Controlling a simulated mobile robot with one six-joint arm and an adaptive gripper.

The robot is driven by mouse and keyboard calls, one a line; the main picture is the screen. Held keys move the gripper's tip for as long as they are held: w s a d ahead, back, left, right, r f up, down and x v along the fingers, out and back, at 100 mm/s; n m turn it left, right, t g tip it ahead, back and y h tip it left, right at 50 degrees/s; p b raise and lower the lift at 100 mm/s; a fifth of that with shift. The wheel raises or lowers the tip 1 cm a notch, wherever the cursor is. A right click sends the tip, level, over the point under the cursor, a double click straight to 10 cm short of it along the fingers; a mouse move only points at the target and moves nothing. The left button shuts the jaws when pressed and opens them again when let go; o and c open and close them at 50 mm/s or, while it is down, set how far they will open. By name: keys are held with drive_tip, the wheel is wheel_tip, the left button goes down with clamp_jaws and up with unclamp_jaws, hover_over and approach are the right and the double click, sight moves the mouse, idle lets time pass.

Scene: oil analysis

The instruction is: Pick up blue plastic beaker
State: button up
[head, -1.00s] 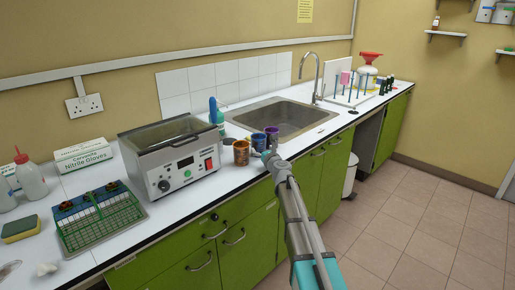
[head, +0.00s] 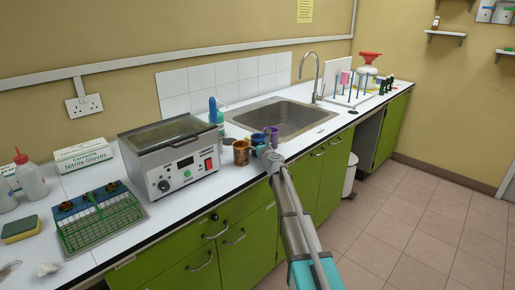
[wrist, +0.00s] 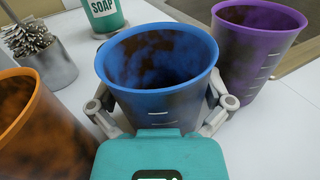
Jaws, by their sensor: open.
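The blue plastic beaker (wrist: 160,75) stands upright on the white worktop, stained dark inside, in the middle of the wrist view. In the head view the blue beaker (head: 257,139) is partly hidden by my arm. My gripper (wrist: 161,108) is open, with one finger on each side of the blue beaker; I cannot tell whether they touch it. In the head view my gripper (head: 267,152) is at the counter's front edge. An orange beaker (wrist: 28,118) stands to the left and a purple beaker (wrist: 252,50) to the right, close by.
A heated bath (head: 170,160) stands left of the orange beaker.

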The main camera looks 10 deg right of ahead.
sight(256, 135)
idle(0.4)
drive_tip(key=c, duration=0.7)
drive_tip(key=shift+r, duration=0.15)
drive_tip(key=shift+c, duration=0.2)
wheel_tip(256, 135, up, 3)
drive_tip(key=p, duration=0.3)
drive_tip(key=s+d+r+p, duration=0.3)
drive_tip(key=s+r+p, duration=0.6)
drive_tip(key=s, duration=0.4)
drive_tip(key=shift+s+d+r+p, duration=0.2)
drive_tip(key=shift+s+r+p, duration=0.15)
drive_tip(key=shift+p, duration=0.15)
